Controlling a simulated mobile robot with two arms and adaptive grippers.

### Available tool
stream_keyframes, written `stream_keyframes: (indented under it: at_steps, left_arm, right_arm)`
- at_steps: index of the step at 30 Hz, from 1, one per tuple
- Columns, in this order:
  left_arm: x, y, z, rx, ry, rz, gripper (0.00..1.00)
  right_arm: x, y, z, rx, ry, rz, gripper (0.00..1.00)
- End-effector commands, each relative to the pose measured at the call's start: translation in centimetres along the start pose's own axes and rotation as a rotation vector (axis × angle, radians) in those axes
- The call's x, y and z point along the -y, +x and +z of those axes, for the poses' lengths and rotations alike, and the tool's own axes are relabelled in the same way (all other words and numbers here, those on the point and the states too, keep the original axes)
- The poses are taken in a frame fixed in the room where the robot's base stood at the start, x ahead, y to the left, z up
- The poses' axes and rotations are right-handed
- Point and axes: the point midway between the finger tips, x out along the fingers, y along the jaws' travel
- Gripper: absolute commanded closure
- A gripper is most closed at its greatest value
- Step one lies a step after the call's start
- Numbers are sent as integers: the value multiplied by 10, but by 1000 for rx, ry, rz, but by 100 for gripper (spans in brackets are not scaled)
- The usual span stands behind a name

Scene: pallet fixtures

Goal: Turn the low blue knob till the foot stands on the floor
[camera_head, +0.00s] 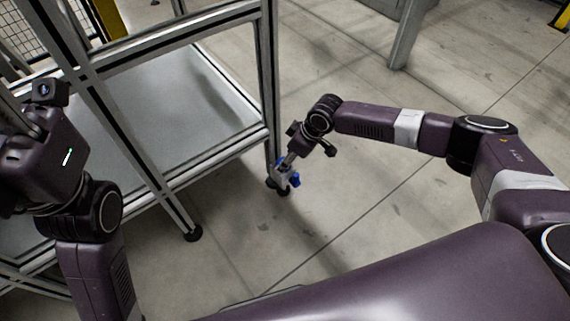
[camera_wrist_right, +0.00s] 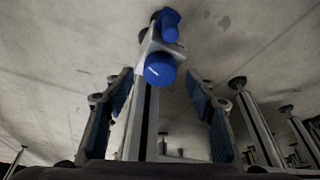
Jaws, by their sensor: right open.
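The low blue knob (camera_head: 294,180) sits on a pale bracket near the bottom of the frame's corner post. In the right wrist view, where the floor is at the top, it is the upper blue knob (camera_wrist_right: 170,25), nearest the foot. A second blue knob (camera_wrist_right: 160,68) with a white line faces the camera. The black foot (camera_head: 283,192) is at the post's base; I cannot tell whether it touches the floor. My right gripper (camera_wrist_right: 162,112) is open, fingers on either side of the post, apart from the knobs. My left gripper (camera_head: 18,112) is at the left edge, its fingers unclear.
The aluminium frame (camera_head: 165,175) with a grey shelf (camera_head: 190,95) stands at the left. Another frame foot (camera_head: 193,234) stands nearer me. More posts with feet show at the right of the wrist view (camera_wrist_right: 238,83). The concrete floor (camera_head: 350,200) right of the knobs is clear.

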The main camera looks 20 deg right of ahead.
Motion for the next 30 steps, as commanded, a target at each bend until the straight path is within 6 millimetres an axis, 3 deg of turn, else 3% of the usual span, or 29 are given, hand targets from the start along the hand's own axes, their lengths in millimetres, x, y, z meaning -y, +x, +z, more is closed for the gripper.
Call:
stream_keyframes:
  at_steps: [6, 16, 27, 30]
  left_arm:
    - [-2, 4, -6, -33, 4, 13, 68]
    - [-3, 7, -6, -36, 5, 15, 68]
    - [-3, 7, -6, -36, 5, 15, 68]
    - [-3, 7, -6, -37, 5, 15, 68]
  right_arm:
    - [0, 18, 0, 0, -1, 1, 49]
    - [0, 19, 0, 0, 0, 1, 49]
    - [0, 19, 0, 0, 0, 1, 89]
    - [0, 19, 0, 0, 0, 1, 91]
